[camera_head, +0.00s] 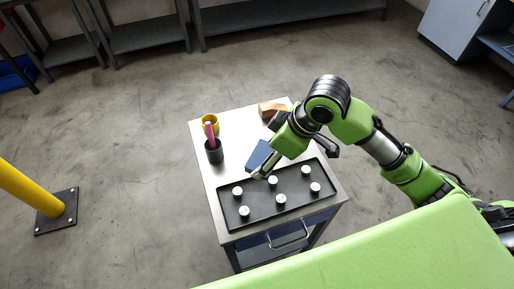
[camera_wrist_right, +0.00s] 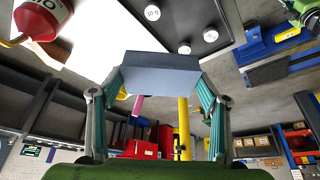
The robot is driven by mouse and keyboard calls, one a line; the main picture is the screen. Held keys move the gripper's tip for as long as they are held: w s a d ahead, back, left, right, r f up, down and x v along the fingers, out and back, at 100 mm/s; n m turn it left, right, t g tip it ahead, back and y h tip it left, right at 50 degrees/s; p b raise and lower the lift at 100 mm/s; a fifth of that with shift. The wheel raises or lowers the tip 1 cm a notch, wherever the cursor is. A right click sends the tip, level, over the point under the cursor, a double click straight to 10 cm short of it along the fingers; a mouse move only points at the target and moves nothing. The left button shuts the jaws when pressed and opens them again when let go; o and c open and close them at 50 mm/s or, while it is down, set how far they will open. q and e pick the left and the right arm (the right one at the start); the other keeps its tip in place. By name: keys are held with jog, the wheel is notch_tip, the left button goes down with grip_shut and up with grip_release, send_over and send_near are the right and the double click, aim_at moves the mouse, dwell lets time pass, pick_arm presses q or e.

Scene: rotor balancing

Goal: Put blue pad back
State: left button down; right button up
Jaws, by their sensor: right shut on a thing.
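The blue pad (camera_head: 258,155) is a flat blue block held above the cart, over the far edge of the black tray. My right gripper (camera_head: 267,162) is shut on it. In the right wrist view the pad (camera_wrist_right: 160,74) spans between the two fingertips and shows a grey-blue face. Its underside and any gap to the tray are hard to judge from here. My left gripper is not in view.
The black tray (camera_head: 237,216) on the metal cart (camera_head: 203,135) holds several white round weights. A yellow cup (camera_head: 209,119) and a dark cup (camera_head: 214,157) with a pink item stand at the cart's left. An orange-brown block (camera_head: 272,109) lies at the far edge. A yellow post (camera_head: 25,188) stands left.

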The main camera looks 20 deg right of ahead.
jog(key=shift+w+d+f, duration=0.1)
jog(key=shift+w+d, duration=0.15)
jog(key=shift+w, duration=0.15)
jog(key=w+f, duration=0.3)
jog(key=w, duration=0.1)
jog(key=w+d+f+p, duration=0.1)
jog(key=w+f, duration=0.2)
jog(key=w, duration=0.1)
jog(key=w+d+f+p, duration=0.1)
jog(key=w+f, duration=0.1)
jog(key=w, duration=0.2)
jog(key=shift+w+f, duration=0.3)
jog(key=shift+f, duration=0.1)
jog(key=shift+w+f, duration=0.3)
jog(key=shift+f, duration=0.05)
jog(key=shift+w+f+p, duration=0.15)
jog(key=shift+f+p, duration=0.15)
jog(key=shift+f, duration=0.05)
notch_tip(320, 180, down, 2)
jog(key=shift+f+p, duration=0.15)
jog(key=shift+p, duration=0.3)
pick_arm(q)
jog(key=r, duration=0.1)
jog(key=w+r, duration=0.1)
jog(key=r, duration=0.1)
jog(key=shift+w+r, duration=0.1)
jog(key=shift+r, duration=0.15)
pick_arm(e)
jog(key=shift+f, duration=0.2)
